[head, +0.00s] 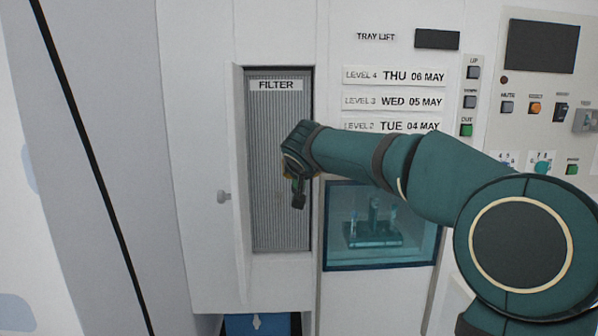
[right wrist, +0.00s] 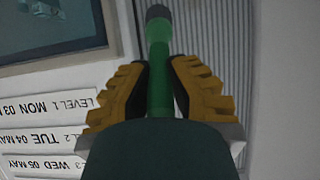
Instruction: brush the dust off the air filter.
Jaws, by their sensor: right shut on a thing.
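The air filter (head: 270,215) is a grey ribbed panel with a "FILTER" label, upright in an open recess in the white machine front. I cannot make out dust on it. My right gripper (head: 292,178) is in front of the filter's lower right half. It is shut on a brush (right wrist: 160,75) with a green handle and a dark end, which points downward in the head view (head: 298,197). The ribbed filter also shows behind the brush in the right wrist view (right wrist: 228,45). I cannot tell whether the brush touches it. My left gripper is not in view.
To the right are date labels (head: 394,76), a teal-tinted window (head: 345,258) and a button panel (head: 535,108). A blue bin (head: 257,325) is below.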

